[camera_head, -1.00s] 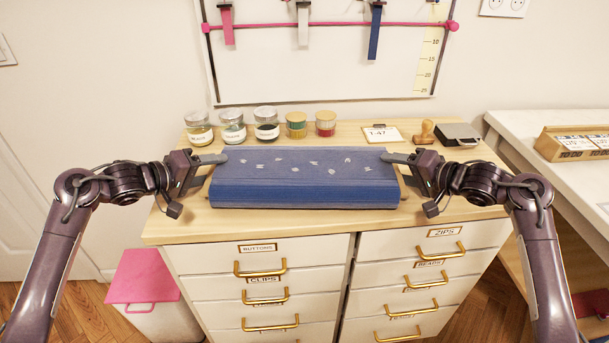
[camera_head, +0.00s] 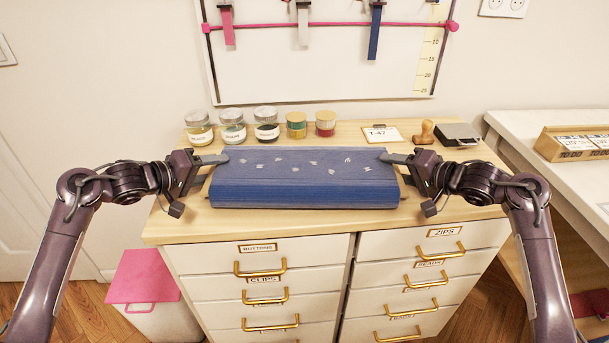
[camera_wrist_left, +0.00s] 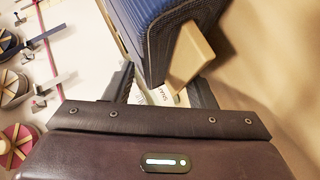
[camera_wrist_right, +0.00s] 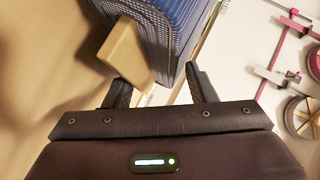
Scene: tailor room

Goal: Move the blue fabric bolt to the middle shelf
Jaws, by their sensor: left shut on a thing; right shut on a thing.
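The blue fabric bolt (camera_head: 304,185) lies lengthwise across the wooden top of the drawer cabinet, small pale motifs on its upper face. My left gripper (camera_head: 220,160) is shut on its left end. In the left wrist view, the wooden end of the bolt's core (camera_wrist_left: 192,58) shows between the fingers (camera_wrist_left: 162,88). My right gripper (camera_head: 390,158) is shut on its right end, and the right wrist view shows the core's other wooden end (camera_wrist_right: 124,52) by the fingers (camera_wrist_right: 160,92). I cannot tell whether the bolt touches the top. The middle shelf is not in view.
Several jars and small tins (camera_head: 266,125) stand behind the bolt. A card on a clipboard (camera_head: 382,134), a wooden stamp (camera_head: 426,132) and a dark pad (camera_head: 458,134) lie at back right. A pink-lidded bin (camera_head: 142,276) stands left of the cabinet; a white table (camera_head: 560,180) is at right.

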